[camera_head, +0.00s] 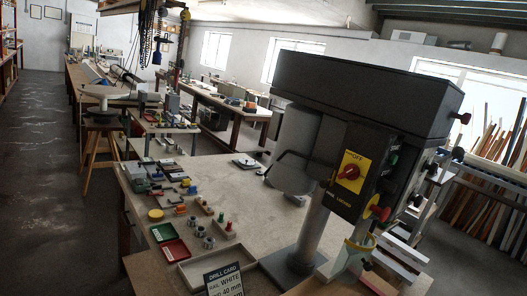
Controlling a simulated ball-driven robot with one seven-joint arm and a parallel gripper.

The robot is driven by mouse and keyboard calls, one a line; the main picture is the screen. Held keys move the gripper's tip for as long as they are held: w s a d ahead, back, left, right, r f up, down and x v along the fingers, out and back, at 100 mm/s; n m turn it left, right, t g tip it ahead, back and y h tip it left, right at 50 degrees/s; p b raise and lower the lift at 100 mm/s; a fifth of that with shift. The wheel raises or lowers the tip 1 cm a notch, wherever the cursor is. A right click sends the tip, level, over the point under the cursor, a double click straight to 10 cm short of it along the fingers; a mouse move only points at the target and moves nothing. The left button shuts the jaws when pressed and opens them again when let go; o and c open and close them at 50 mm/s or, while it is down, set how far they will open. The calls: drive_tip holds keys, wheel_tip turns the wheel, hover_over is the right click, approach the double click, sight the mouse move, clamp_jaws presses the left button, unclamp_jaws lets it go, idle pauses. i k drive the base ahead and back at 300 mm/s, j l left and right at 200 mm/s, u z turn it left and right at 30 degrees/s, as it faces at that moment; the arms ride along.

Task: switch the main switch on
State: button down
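A dark drill press (365,95) stands on the bench at the right of the view. The main switch (350,171) is a red rotary knob on a yellow plate on the press's black control box. Lettering that seems to read "OFF" is at the plate's top; the knob's exact setting is too small to tell. A red button on a yellow base (380,213) is lower right of the switch, and a green button (392,158) is on the box's right side. My gripper is not in view, and nothing visibly touches the switch.
The workbench (240,192) carries red and green trays (175,251), small parts and a drill card (224,282). A stool (100,120) and more benches stand behind. The floor at left (45,160) is clear. Long strips lean against the right wall (505,150).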

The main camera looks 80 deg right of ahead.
sight(351, 172)
drive_tip(key=i+j+z, duration=0.15)
drive_tip(key=i, duration=0.2)
drive_tip(key=i+j+z, duration=0.15)
drive_tip(key=i, duration=0.25)
drive_tip(key=i+j+z, duration=0.2)
drive_tip(key=i, duration=0.15)
drive_tip(key=i+z, duration=0.15)
drive_tip(key=z, duration=0.25)
drive_tip(key=i+z, duration=0.2)
drive_tip(key=z, duration=0.2)
drive_tip(key=i+j+z, duration=0.15)
drive_tip(key=z, duration=0.2)
drive_tip(key=i+j+z, duration=0.1)
drive_tip(key=z, duration=0.3)
drive_tip(key=i+z, duration=0.15)
drive_tip(key=z, duration=0.35)
drive_tip(key=i+j+z, duration=0.15)
drive_tip(key=z, duration=0.3)
drive_tip(key=i+j+z, duration=0.1)
drive_tip(key=z, duration=0.4)
drive_tip(key=j+z, duration=0.3)
drive_tip(key=z, duration=0.2)
drive_tip(key=i+j+z, duration=0.1)
drive_tip(key=j+z, duration=0.15)
drive_tip(key=z, duration=0.2)
drive_tip(key=j+z, duration=0.25)
drive_tip(key=z, duration=0.25)
drive_tip(key=j+z, duration=0.45)
